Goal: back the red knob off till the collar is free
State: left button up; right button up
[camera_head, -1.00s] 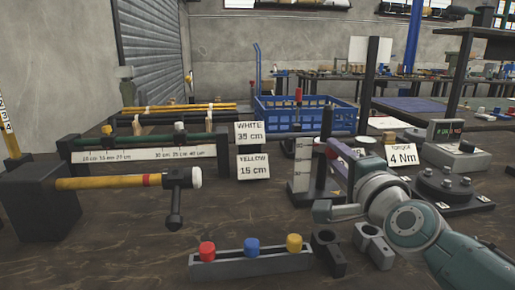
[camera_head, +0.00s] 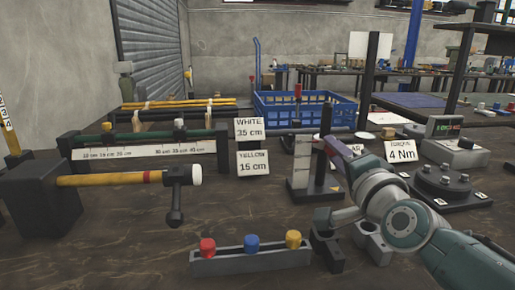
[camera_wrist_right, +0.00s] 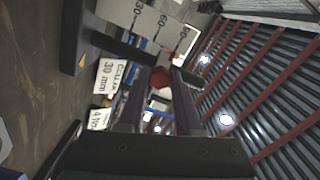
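The red knob (camera_wrist_right: 160,77) shows in the right wrist view between the fingertips of my right gripper (camera_wrist_right: 161,83). The fingers stand apart with the knob filling the gap. I cannot tell whether they touch it. In the head view my right gripper (camera_head: 333,150) is beside the press with the scaled column (camera_head: 302,160) and black post (camera_head: 326,122), and it hides the knob. The column's scale also shows in the wrist view (camera_wrist_right: 150,22), with a black bar (camera_wrist_right: 140,52) in front of it. I cannot make out the collar clearly. My left gripper is out of view.
A rack of red, blue and yellow caps (camera_head: 252,262) and grey blocks (camera_head: 372,242) stand in front of the press. A blue crate (camera_head: 335,112) is behind. A torque sign (camera_head: 401,151) and round fixture (camera_head: 443,184) are at right.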

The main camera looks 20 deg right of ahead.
jog(key=o, duration=0.5)
jog(key=shift+c, duration=0.2)
jog(key=p+v, duration=0.2)
jog(key=v, duration=0.8)
jog(key=shift+r, duration=0.1)
